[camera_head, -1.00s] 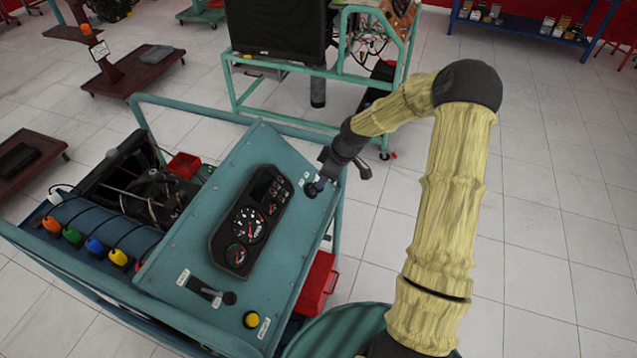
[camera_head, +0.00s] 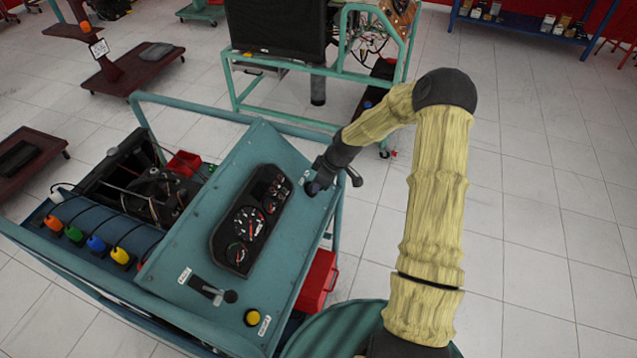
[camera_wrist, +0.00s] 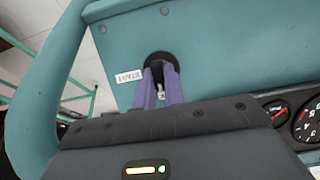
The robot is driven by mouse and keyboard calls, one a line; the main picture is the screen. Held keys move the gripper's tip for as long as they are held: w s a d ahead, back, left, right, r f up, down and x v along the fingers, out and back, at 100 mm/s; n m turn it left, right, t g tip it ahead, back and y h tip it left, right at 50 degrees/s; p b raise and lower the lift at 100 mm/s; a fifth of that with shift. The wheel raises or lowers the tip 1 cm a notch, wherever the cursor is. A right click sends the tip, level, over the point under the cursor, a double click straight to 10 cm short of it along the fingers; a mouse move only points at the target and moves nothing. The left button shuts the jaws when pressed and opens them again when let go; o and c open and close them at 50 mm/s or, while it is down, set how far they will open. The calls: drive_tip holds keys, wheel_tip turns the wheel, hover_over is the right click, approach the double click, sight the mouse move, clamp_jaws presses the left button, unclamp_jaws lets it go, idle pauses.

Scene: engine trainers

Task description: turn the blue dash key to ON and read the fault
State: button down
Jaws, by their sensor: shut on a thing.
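The dash panel (camera_head: 200,240) is a sloping teal board. Near its upper right corner is a round black key switch (camera_wrist: 160,57), with a white START label (camera_wrist: 129,76) beside it in the wrist view. My gripper (camera_head: 316,187) is at this switch, and its purple fingers (camera_wrist: 160,84) reach up to it in the wrist view. They are shut on the key, of which only a small pale metallic bit (camera_wrist: 161,92) shows between them. The key's blue colour and turn position are hidden. The black gauge cluster (camera_head: 238,236) has several dials; no readable fault shows.
A black lever (camera_head: 206,288) and a yellow button (camera_head: 252,317) are low on the panel. A teal frame rail (camera_head: 215,113) runs behind it. A red box (camera_head: 318,278) stands beside the panel. The tiled floor at right is clear.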

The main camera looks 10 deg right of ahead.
drive_tip(key=shift+w+m, duration=0.1)
drive_tip(key=shift+m, duration=0.3)
drive_tip(key=m+y, duration=0.1)
drive_tip(key=m, duration=0.2)
drive_tip(key=shift+w+d+g, duration=0.1)
drive_tip(key=shift+d+g, duration=0.05)
drive_tip(key=shift+g, duration=0.25)
drive_tip(key=shift+d+m+g+y, duration=0.1)
drive_tip(key=shift+m+g+y, duration=0.45)
drive_tip(key=shift+m, duration=1.45)
drive_tip(key=shift+y, duration=0.25)
drive_tip(key=shift+w, duration=0.1)
drive_tip(key=c, duration=1.5)
unclamp_jaws()
drive_tip(key=b+v, duration=0.1)
drive_tip(key=v, duration=0.7)
drive_tip(key=b+v, duration=0.2)
drive_tip(key=v, duration=0.7)
drive_tip(key=shift+s+r, duration=0.15)
drive_tip(key=shift+s, duration=0.1)
